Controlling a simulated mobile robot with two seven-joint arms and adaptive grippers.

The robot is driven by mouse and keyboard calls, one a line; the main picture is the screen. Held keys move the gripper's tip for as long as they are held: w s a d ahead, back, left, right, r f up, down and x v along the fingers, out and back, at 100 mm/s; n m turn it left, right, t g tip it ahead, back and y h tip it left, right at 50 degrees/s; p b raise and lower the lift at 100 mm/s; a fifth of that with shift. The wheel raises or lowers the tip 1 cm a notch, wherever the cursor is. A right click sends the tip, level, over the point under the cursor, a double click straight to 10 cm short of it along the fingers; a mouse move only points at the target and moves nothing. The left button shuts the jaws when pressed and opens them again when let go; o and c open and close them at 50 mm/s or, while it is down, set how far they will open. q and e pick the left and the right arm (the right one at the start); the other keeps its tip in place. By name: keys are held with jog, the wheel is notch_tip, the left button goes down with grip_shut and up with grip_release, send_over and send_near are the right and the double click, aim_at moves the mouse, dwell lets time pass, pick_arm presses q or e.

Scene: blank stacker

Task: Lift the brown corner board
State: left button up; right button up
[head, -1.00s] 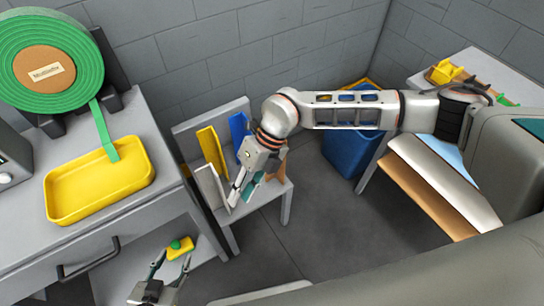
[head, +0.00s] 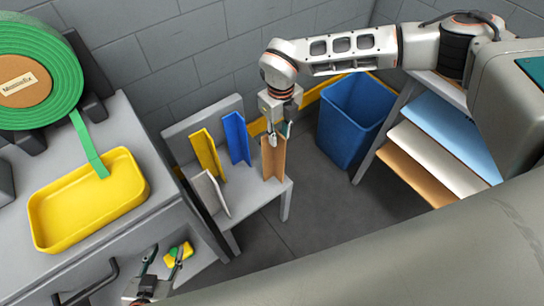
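The brown corner board (head: 273,160) stands upright at the right end of the low grey stand in the head view. It is an open angle shape. My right gripper (head: 280,134) points down at the board's top edge, with its fingers apart; one finger overlaps the front of the top. Whether the fingers touch the board cannot be told.
Yellow (head: 206,153), blue (head: 237,138) and light grey (head: 209,193) corner boards stand left of the brown one. A blue bin (head: 352,118) is behind right. A shelf with coloured sheets (head: 440,140) is at right. A yellow tray (head: 85,200) sits on the left bench.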

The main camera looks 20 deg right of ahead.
notch_tip(320, 180, down, 6)
jog(key=b, duration=0.1)
jog(key=shift+w+d, duration=0.2)
jog(key=shift+f, duration=0.1)
grip_shut()
pick_arm(q)
jog(key=shift+a+f, duration=0.15)
jog(key=shift+f, duration=0.3)
